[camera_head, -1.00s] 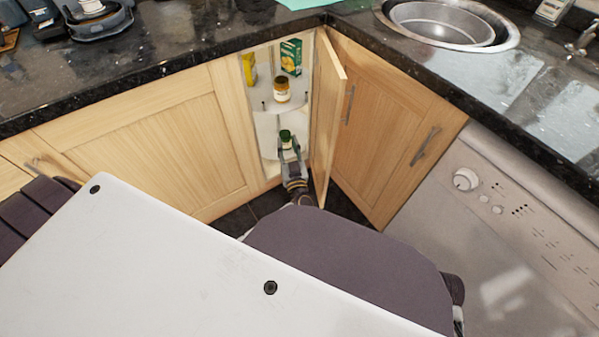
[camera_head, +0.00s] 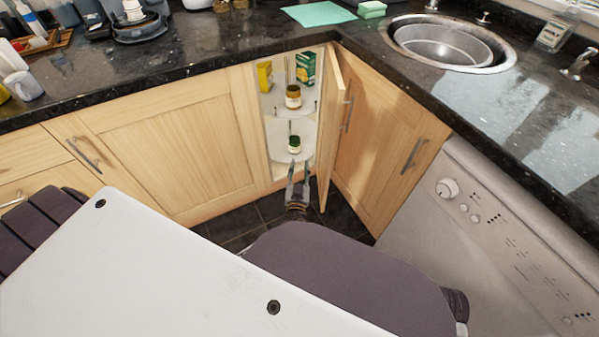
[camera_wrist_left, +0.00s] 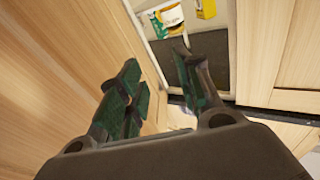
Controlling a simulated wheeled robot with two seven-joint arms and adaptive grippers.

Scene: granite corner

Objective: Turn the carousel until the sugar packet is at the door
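The carousel stands in the open corner cupboard, with an upper tier (camera_head: 276,106) and a lower tier (camera_head: 278,140). On the upper level are a yellow packet (camera_head: 265,76), a green box (camera_head: 305,68) and a jar with an amber body (camera_head: 293,97). A small dark green jar (camera_head: 294,145) stands on the lower tier. I cannot read which item is the sugar packet. My left gripper (camera_head: 298,166) is open and empty, just below and in front of the lower tier. Its parted fingers also show in the left wrist view (camera_wrist_left: 157,72). My right gripper is not in view.
The cupboard door (camera_head: 331,125) stands open at the right of the opening, close beside my left gripper. A cupboard front (camera_head: 180,150) closes off the left. The granite worktop (camera_head: 205,62) overhangs above. Dark floor tiles (camera_head: 235,222) lie below.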

